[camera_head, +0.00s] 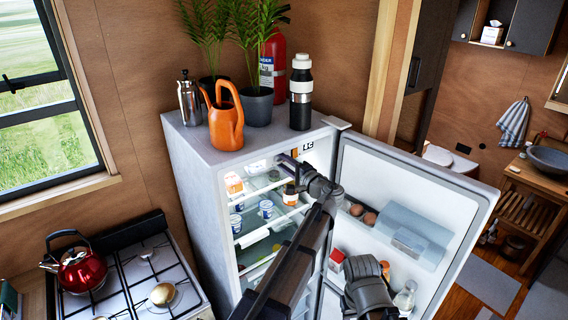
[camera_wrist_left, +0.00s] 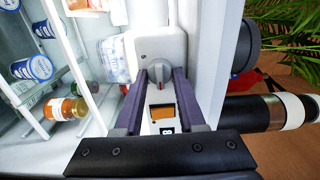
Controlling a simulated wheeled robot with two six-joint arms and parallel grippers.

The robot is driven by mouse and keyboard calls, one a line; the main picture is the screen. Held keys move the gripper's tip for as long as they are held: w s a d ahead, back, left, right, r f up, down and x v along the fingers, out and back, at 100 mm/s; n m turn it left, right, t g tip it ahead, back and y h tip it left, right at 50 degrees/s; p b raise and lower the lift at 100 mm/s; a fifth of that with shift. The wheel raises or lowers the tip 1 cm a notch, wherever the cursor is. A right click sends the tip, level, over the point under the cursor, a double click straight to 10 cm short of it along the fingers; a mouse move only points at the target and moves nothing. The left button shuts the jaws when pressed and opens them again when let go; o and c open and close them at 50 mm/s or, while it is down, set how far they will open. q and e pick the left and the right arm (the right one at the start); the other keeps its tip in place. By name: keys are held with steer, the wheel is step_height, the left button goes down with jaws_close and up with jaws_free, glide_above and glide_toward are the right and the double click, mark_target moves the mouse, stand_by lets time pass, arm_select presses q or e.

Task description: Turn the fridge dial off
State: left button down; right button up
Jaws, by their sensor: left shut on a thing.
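The fridge (camera_head: 190,165) stands with its door (camera_head: 425,185) swung wide open to the right. The dial (camera_wrist_left: 159,72) is a round grey knob with a red mark at its lower edge, on a white housing inside the fridge's top. My left gripper (camera_head: 286,160) reaches into the upper part of the fridge. In the left wrist view, the left gripper's fingers (camera_wrist_left: 160,78) are on both sides of the dial and closed on it. The dial is hidden in the head view. A grey part of my right arm shows low before the door; its fingers cannot be made out.
Shelves inside the fridge hold cups (camera_wrist_left: 32,68) and an orange jar (camera_wrist_left: 66,108). On top stand an orange watering can (camera_head: 226,122), a black bottle (camera_head: 301,92) and potted plants (camera_head: 258,105). A stove with a red kettle (camera_head: 82,270) is at left.

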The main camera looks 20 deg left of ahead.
arm_select(q)
steer(key=n, duration=0.4)
steer(key=shift+s+n, duration=0.1)
steer(key=shift+n, duration=0.2)
steer(key=n, duration=0.4)
steer(key=shift+r+n, duration=0.1)
steer(key=shift+n, duration=0.2)
steer(key=n, duration=0.4)
steer(key=shift+s+a, duration=0.1)
steer(key=shift+n, duration=2.3)
steer(key=c, duration=0.5)
jaws_free()
steer(key=v, duration=0.7)
steer(key=shift+s+d, duration=0.3)
